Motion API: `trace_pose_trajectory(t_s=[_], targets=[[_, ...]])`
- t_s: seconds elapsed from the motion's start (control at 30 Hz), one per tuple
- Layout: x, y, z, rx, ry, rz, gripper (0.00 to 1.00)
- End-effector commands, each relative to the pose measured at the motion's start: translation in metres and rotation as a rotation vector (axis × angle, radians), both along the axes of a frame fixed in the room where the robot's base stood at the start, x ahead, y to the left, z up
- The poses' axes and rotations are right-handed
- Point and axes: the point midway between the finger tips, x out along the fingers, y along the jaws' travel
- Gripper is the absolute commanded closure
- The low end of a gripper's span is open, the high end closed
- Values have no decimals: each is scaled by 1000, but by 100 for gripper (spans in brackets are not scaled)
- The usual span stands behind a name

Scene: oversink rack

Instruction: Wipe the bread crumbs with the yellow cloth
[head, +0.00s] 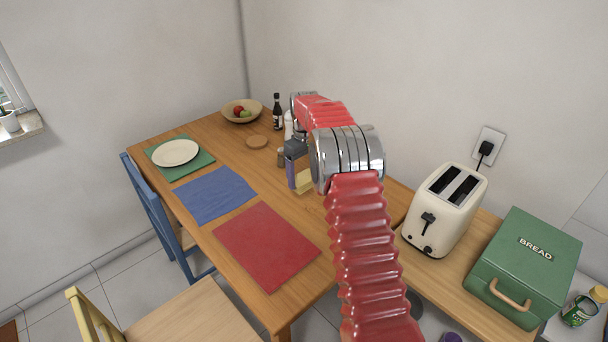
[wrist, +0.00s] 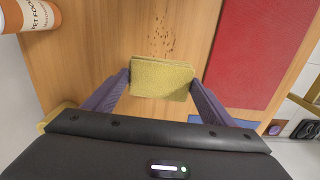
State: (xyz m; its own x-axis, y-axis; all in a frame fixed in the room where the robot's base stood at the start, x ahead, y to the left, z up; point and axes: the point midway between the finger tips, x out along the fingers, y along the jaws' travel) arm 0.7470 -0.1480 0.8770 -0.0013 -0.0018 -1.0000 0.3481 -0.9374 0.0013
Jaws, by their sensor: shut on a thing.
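The yellow cloth (wrist: 161,76) is a folded, textured pad. My gripper (wrist: 161,86) is shut on it, one purple finger at each side. The cloth also shows in the head view (head: 305,183), low over the wooden table, just left of my wrist. I cannot tell whether it touches the wood. The bread crumbs (wrist: 163,37) are a loose patch of brown specks on bare wood, a little beyond the cloth's far edge in the wrist view.
A red placemat (head: 266,246) lies near the crumbs, with a blue one (head: 215,195) and a green one with a plate (head: 175,152) farther left. An orange-and-white container (wrist: 28,14) stands nearby. A toaster (head: 444,210) and green bread box (head: 525,265) stand right.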

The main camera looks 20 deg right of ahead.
Motion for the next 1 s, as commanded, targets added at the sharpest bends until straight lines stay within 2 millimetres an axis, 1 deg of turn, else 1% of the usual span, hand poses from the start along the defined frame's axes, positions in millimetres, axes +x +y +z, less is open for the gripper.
trace_pose_trajectory(t_s=[0.17, 0.37, 0.8, 1.0], targets=[[0, 0, -1, 0, 1, -1, 40], [0, 0, -8, 0, 2, -1, 40], [0, 0, -43, 0, 2, -2, 40], [0, -1, -56, 1, 1, -2, 40]])
